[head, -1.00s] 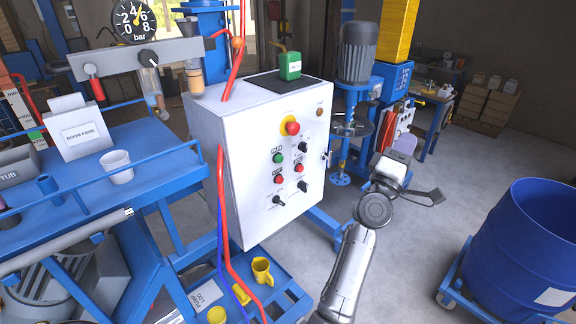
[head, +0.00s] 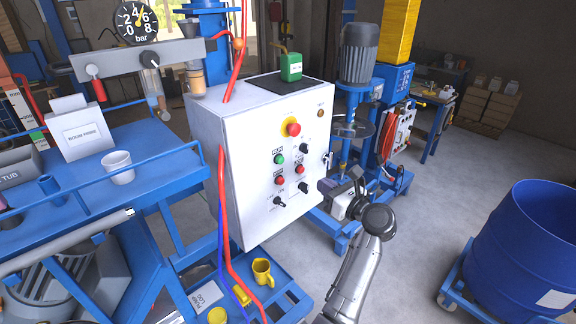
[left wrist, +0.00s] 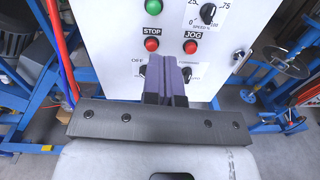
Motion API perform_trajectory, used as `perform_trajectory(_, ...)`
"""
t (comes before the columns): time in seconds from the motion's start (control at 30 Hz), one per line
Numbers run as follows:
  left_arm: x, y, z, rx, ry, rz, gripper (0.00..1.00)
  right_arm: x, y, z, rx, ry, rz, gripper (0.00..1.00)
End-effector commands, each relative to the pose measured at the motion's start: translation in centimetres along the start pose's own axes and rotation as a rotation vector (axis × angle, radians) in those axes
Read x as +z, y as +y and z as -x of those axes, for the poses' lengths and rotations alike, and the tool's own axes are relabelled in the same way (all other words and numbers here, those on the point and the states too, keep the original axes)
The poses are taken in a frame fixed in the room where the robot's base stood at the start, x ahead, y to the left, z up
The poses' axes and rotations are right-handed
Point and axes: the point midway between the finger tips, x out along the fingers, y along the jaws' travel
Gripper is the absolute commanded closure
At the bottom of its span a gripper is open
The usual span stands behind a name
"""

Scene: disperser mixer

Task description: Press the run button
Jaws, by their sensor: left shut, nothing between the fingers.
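The white control box (head: 255,150) stands in the middle of the head view. The green run button (head: 278,159) is on its front, above the red stop button (head: 279,180). In the left wrist view the green button (left wrist: 153,7) is at the top edge, partly cut off, above the red stop button (left wrist: 151,43). My left gripper (head: 326,187) is at the lower right of the panel in the head view. In the left wrist view its purple fingers (left wrist: 167,72) are shut and empty, pointing at the panel below the stop and jog buttons. My right gripper is not seen.
A red jog button (head: 299,168), a speed knob (head: 303,147), selector switches and a red emergency stop (head: 293,129) share the panel. A red hose (head: 222,215) runs down its left edge. A blue drum (head: 525,240) stands at the right, with clear floor between.

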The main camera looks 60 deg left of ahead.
Motion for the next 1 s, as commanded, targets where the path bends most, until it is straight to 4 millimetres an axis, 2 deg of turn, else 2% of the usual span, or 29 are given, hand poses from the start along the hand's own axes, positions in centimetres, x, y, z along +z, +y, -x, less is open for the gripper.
perform_trajectory(0.2, -0.3, 0.5, 0.0, 0.030, 0.020, 0.080, 1.00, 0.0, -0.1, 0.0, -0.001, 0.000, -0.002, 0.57)
perform_trajectory(0.67, -0.2, 0.5, -0.4, 0.030, 0.017, 0.087, 1.00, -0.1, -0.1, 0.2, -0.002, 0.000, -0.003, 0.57)
perform_trajectory(0.87, 0.0, 0.6, -2.8, 0.031, 0.015, 0.086, 1.00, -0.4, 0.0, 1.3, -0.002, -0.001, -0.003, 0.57)
perform_trajectory(1.0, 0.1, 0.7, -5.6, 0.033, 0.015, 0.085, 1.00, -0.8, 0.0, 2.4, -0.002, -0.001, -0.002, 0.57)
